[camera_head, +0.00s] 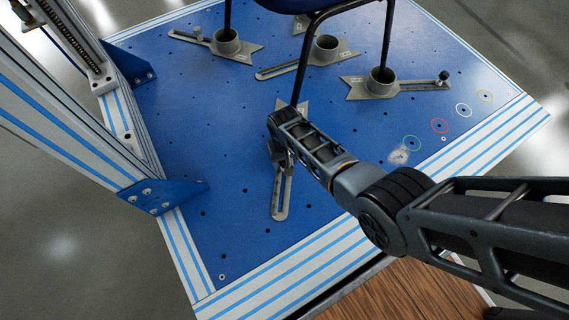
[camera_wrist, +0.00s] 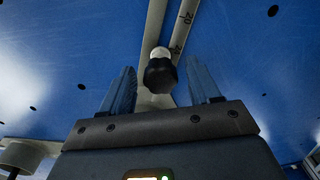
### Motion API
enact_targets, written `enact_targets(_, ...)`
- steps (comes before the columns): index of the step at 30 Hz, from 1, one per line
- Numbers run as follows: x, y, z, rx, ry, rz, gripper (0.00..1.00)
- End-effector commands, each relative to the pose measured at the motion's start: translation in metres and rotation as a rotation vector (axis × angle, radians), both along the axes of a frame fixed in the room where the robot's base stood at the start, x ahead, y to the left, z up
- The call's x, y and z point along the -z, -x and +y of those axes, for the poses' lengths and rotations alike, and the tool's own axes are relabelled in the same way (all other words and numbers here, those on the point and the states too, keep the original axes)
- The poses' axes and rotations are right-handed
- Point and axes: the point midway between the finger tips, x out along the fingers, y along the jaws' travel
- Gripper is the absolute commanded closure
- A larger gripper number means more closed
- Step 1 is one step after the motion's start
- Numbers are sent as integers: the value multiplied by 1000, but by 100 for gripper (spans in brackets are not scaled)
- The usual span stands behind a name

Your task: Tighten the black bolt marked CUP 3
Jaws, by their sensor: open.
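A black bolt (camera_wrist: 160,76) with a dark faceted head and a pale part behind it shows in the wrist view, on a grey slotted bar with a scale. My gripper (camera_wrist: 160,66) is open, with one blue finger on each side of the bolt head. The fingers look apart from it; I cannot tell the gap in depth. In the head view my gripper (camera_head: 281,157) is over the slotted bar (camera_head: 281,197) of the nearest cup clamp. My arm hides the bolt and the cup there. No CUP 3 marking is readable.
A chair leg (camera_head: 304,65) comes down close beside my gripper. Other cup clamps (camera_head: 228,45) (camera_head: 325,50) (camera_head: 379,85) hold chair legs or stand farther back on the blue plate (camera_head: 225,160). A striped frame post (camera_head: 70,115) stands at left. The plate's front left is clear.

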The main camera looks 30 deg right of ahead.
Motion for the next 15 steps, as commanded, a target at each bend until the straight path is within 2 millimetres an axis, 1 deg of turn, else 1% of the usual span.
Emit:
enact_targets(3, 0, 0, 0, -48, 0, 0, 38)
enact_targets(11, 0, 0, 0, -57, 0, 0, 38)
enact_targets(15, 0, 0, 0, -169, 0, 0, 38)
